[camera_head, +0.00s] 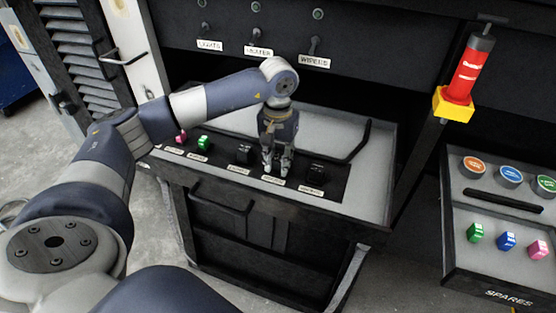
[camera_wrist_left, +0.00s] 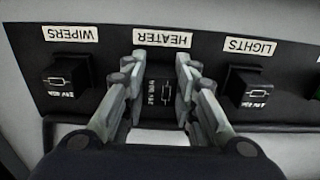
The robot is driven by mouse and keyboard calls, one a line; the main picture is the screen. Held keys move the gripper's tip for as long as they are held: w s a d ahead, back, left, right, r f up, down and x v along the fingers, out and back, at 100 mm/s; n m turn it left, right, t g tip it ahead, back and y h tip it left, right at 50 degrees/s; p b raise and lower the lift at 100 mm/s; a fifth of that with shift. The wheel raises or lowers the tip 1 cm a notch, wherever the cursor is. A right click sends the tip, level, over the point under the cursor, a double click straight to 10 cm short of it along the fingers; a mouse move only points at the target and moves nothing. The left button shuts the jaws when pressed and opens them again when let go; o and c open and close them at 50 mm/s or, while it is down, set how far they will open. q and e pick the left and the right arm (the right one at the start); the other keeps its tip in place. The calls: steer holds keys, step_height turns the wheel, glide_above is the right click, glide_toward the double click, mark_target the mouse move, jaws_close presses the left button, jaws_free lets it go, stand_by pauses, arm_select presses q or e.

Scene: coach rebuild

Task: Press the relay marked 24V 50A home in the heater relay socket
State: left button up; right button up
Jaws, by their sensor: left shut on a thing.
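My left gripper (camera_head: 275,166) points down at the relay panel. In the left wrist view its fingers (camera_wrist_left: 160,70) are shut on both sides of a black relay (camera_wrist_left: 161,90) below the HEATER label (camera_wrist_left: 163,38). The relay's small print is partly hidden between the fingers, and its marking is not clearly readable. It is at the heater socket position, and the socket itself is hidden beneath it. I cannot tell how deep it sits. My right gripper is not in view.
Black relays stand close on either side, at WIPERS (camera_wrist_left: 68,82) and LIGHTS (camera_wrist_left: 250,88). Green (camera_head: 204,143) and pink (camera_head: 181,136) ones are further left.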

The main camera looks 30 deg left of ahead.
mark_target(278, 159)
arm_select(q)
steer(key=shift+s+f, duration=0.1)
steer(key=shift+f, duration=0.15)
steer(key=o, duration=1.1)
steer(key=shift+o, duration=0.2)
steer(key=shift+f, duration=0.1)
steer(key=o, duration=0.5)
steer(key=shift+r, duration=0.25)
steer(key=shift+r+p, duration=1.95)
steer(key=shift+r, duration=1.5)
